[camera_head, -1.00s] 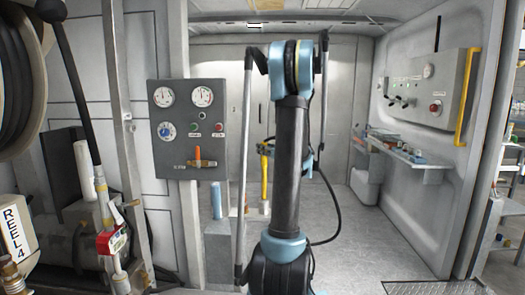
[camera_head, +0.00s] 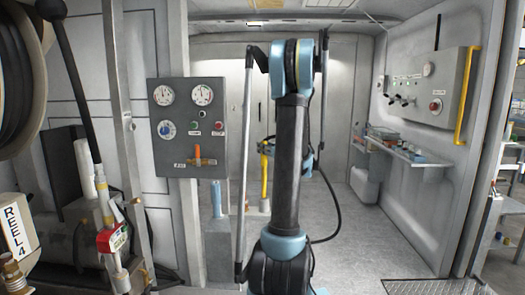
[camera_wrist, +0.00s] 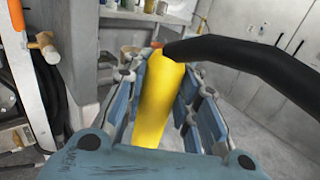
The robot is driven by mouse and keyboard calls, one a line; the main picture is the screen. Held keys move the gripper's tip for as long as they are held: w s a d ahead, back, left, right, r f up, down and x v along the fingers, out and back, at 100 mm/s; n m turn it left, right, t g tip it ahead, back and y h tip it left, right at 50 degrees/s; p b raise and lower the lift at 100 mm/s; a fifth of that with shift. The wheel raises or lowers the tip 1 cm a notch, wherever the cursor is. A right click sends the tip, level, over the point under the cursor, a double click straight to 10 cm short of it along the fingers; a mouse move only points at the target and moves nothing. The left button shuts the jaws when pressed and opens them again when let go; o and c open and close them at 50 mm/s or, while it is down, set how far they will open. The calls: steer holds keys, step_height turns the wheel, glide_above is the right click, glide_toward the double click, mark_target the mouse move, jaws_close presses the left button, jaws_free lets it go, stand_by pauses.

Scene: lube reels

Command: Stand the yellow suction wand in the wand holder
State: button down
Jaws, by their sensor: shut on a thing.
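The yellow suction wand (camera_head: 265,182) hangs roughly upright behind my arm in the head view. In the wrist view its yellow body (camera_wrist: 162,100) lies between the fingers of my gripper (camera_wrist: 160,88), which are closed around it. A black hose runs from the wand's end to the right in the wrist view. In the head view my gripper is small and partly hidden by my arm. I cannot tell whether the wand's lower end touches anything. I cannot make out the wand holder for certain; a grey box (camera_head: 218,245) with a light blue tube (camera_head: 216,198) stands left of the wand.
A gauge panel (camera_head: 188,128) stands at the left, above and beside the grey box. A shelf (camera_head: 410,155) with small items is on the right wall. A hose reel (camera_head: 22,75) is at the far left. The floor (camera_head: 365,240) at right centre is clear.

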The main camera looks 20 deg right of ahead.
steer(key=c, duration=1.2)
jaws_free()
steer(key=shift+f, duration=0.2)
steer(key=v, duration=1.1)
steer(key=shift+s+d, duration=0.2)
steer(key=shift+s, duration=0.15)
steer(key=s+a+f+n+g+h, duration=0.1)
steer(key=s+a+f+n+g, duration=0.35)
steer(key=s+a+n, duration=0.4)
steer(key=s+a+f+n+g+h, duration=0.1)
steer(key=s+a+f+n+g, duration=0.4)
steer(key=a, duration=0.7)
steer(key=s+f+n+g+h, duration=0.1)
steer(key=s+f+n+h, duration=0.1)
steer(key=s+n, duration=0.3)
steer(key=s+d+f+n+g+h, duration=0.1)
steer(key=s+f+n, duration=0.3)
steer(key=s, duration=0.6)
steer(key=s+d+f+n+g+h, duration=0.1)
steer(key=s+f+n+g+h, duration=0.1)
steer(key=s+f+n+h, duration=0.2)
steer(key=shift+s+d+f+n, duration=0.1)
steer(key=shift+s+d+n, duration=0.1)
steer(key=shift+s+n, duration=1.7)
